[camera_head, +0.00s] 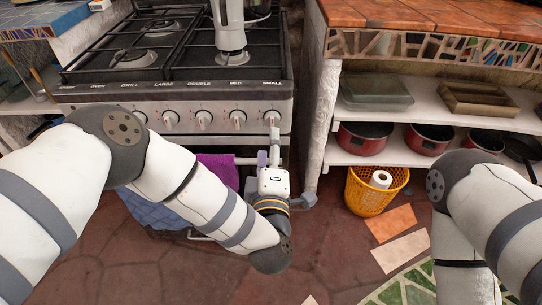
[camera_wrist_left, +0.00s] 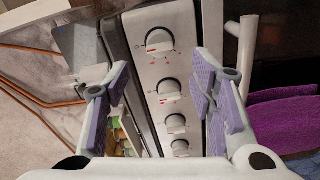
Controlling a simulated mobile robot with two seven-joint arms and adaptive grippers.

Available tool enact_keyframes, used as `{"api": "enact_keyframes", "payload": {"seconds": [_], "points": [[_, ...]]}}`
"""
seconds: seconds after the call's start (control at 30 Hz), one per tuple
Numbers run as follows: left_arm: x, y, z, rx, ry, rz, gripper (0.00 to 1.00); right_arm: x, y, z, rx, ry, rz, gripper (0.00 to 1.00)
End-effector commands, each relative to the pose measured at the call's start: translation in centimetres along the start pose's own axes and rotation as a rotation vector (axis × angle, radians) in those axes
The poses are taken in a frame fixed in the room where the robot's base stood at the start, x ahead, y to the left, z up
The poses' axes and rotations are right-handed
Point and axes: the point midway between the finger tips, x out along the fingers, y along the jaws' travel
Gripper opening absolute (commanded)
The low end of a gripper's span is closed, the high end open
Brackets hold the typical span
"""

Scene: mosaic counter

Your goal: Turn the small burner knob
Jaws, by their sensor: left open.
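The small burner knob (camera_head: 272,117) is the rightmost round knob on the stove's front panel, under the label SMALL. It appears as the top, largest-looking knob in the left wrist view (camera_wrist_left: 159,40). My left gripper (camera_head: 268,146) is just below and in front of this knob in the head view. Its purple-padded fingers are spread apart and empty. In the wrist view the knob lies ahead of the gap between the fingers (camera_wrist_left: 161,72), apart from both. My right arm enters at the right of the head view, but its gripper is not visible.
A purple towel (camera_head: 219,169) hangs below. A whitish pillar (camera_head: 315,115) stands right of the stove. A yellow basket (camera_head: 365,197) is on the floor beneath shelves with red pots (camera_head: 363,138).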

Motion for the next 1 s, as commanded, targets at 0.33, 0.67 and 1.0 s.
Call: {"api": "enact_keyframes", "payload": {"seconds": [0.33,0.67,1.0], "points": [[-4.2,0.0,0.0,0.000,0.001,0.001,0.50,0.0,0.0,0.0,0.000,0.000,0.000,0.40],[-4.2,0.0,0.0,0.000,0.001,0.001,0.50,0.0,0.0,0.0,0.000,0.000,0.000,0.40],[-18.4,-13.5,-2.9,0.603,-0.625,-0.519,0.50,-4.5,-0.1,-1.3,0.002,0.099,-0.005,0.40]]}}
